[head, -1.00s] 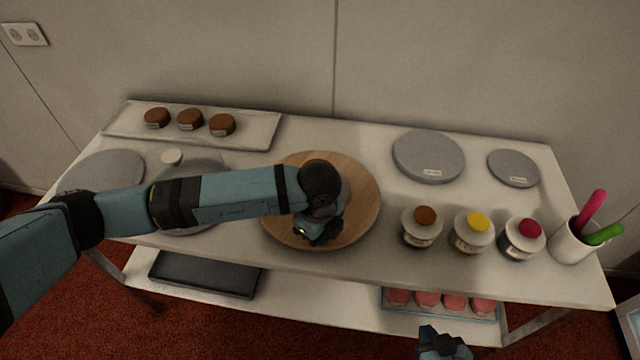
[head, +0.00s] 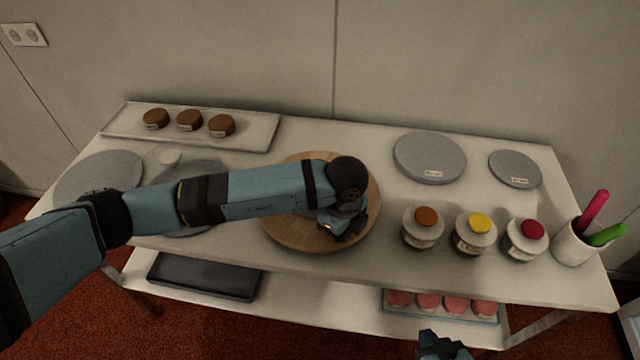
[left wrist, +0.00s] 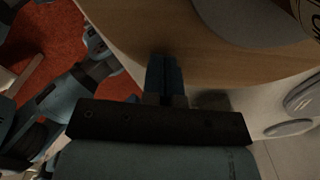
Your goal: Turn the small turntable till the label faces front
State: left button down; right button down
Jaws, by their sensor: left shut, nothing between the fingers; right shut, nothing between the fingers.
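A round wooden turntable (head: 290,228) lies in the middle of the table, partly covered by my left arm. It also fills the upper part of the left wrist view (left wrist: 130,25). A pale grey round thing (left wrist: 245,18) stands on it, mostly hidden by my arm in the head view. A cream piece with dark marks, perhaps a label, is cut off at the top right corner of the wrist view. My left gripper (left wrist: 165,65) is shut and empty over the wood near its rim; contact cannot be told. My right gripper (head: 442,345) is shut and empty before the table.
Two grey discs with small labels, a large one (head: 429,160) and a smaller one (head: 514,170), lie at the back right. Three jars, one with an orange-brown top (head: 423,228), stand right of the wood. A tray (head: 255,132) holds brown cakes. A cup (head: 572,246) stands far right.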

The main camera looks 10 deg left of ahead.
pick_arm(q)
jog(key=shift+r+p, duration=0.65)
jog(key=shift+r, duration=0.6)
notch_tip(320, 180, up, 6)
jog(key=p, duration=0.4)
